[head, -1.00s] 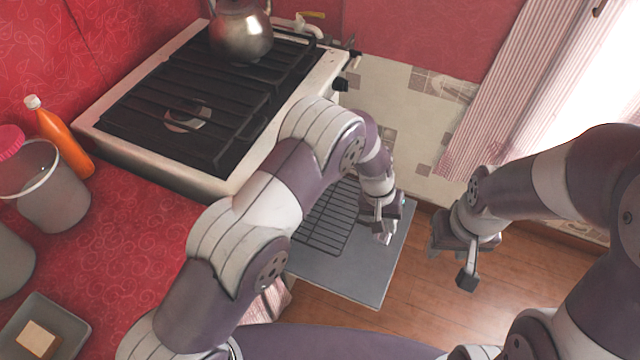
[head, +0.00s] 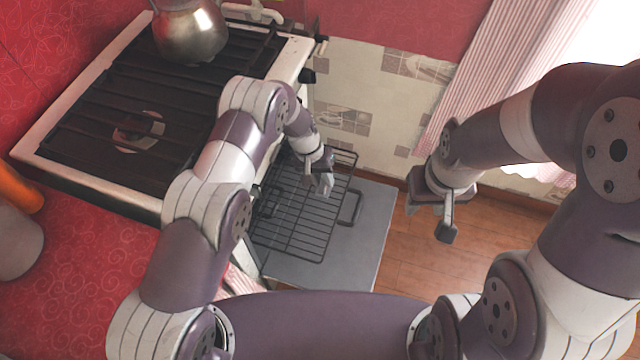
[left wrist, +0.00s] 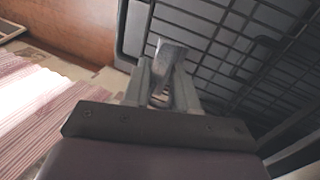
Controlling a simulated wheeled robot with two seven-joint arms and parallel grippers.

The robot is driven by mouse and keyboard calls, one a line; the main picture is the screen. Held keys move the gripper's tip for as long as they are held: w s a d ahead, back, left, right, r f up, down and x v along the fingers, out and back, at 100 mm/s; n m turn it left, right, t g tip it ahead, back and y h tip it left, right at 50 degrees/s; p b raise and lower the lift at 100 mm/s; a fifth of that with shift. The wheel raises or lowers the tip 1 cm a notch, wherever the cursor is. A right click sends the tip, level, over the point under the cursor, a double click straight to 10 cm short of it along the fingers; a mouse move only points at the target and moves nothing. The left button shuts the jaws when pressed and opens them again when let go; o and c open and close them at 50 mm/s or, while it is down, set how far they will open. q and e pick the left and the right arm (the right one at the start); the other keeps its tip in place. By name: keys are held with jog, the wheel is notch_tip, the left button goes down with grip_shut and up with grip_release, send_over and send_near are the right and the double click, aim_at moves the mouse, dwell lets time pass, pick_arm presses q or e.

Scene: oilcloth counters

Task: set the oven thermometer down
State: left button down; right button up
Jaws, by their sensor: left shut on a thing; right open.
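The oven thermometer (left wrist: 168,68) is a small metallic piece between my left fingers in the left wrist view. My left gripper (head: 322,184) is shut on it; in the head view they appear above the far part of a dark wire oven rack (head: 290,240). The fingers cover part of the thermometer, and its face cannot be made out. The rack's bars also show behind it in the left wrist view (left wrist: 215,50); I cannot tell whether it touches them. My right gripper (head: 442,222) is open and empty, to the right of the oven door.
The grey oven door (head: 374,225) is folded down below the rack. The stove top (head: 110,130) with a metal kettle (head: 190,32) is at upper left. A red counter (head: 80,270) lies at left. Wooden floor (head: 425,265) is clear at right.

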aim_at(322, 185)
pick_arm(q)
jog(key=shift+a+f, duration=0.1)
jog(key=shift+f, duration=2.05)
jog(key=c, duration=0.9)
grip_release()
jog(key=shift+r, duration=0.35)
jog(key=v, duration=1.1)
jog(key=shift+a+r, duration=0.2)
jog(key=shift+r, duration=0.05)
